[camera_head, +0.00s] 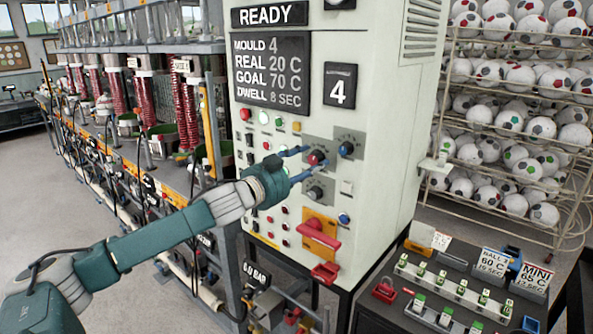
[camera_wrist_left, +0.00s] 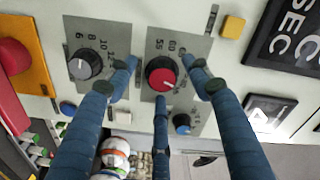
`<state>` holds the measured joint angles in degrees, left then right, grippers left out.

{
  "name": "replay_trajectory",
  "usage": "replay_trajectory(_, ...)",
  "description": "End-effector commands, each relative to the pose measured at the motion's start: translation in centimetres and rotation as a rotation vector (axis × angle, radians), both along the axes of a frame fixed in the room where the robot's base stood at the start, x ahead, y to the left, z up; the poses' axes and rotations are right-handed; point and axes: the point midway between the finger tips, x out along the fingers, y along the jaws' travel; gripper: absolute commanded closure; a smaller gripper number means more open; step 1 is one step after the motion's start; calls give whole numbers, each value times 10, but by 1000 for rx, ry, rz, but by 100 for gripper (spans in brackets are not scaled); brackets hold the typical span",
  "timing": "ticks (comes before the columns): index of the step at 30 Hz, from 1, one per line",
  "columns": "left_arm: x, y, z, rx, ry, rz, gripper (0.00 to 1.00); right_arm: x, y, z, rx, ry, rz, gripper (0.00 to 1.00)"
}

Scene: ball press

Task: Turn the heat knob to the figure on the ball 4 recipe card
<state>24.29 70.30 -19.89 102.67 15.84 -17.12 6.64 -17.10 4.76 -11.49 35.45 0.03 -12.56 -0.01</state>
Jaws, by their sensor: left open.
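The red heat knob (camera_head: 316,158) sits on a grey dial plate on the pale control cabinet. It also shows in the left wrist view (camera_wrist_left: 161,77), with 55 and 60 legible on its dial; its pointer is unclear. My left gripper (camera_head: 305,163) is open, its blue fingers spread around the red knob; contact cannot be told. The screen (camera_head: 270,70) reads READY above, then mould 4, real 20 C, goal 70 C, dwell 8 sec. The ball recipe card (camera_head: 493,263) stands at the lower right and shows 60 C and 10 sec; its ball number is hard to read. My right gripper is out of view.
A blue knob (camera_head: 346,149) and a grey knob (camera_head: 314,193) lie close to the red one. A red lever (camera_head: 318,233) is below. A MINI card (camera_head: 534,278) reads 65 C. Racks of balls (camera_head: 520,75) stand at right.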

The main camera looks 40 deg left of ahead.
Motion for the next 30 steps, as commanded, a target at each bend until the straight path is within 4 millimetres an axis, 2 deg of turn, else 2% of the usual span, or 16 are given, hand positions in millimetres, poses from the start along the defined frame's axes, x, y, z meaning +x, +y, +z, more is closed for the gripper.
replay_trajectory(30,-82,6,-4,-4,6,-1,50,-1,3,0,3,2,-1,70)
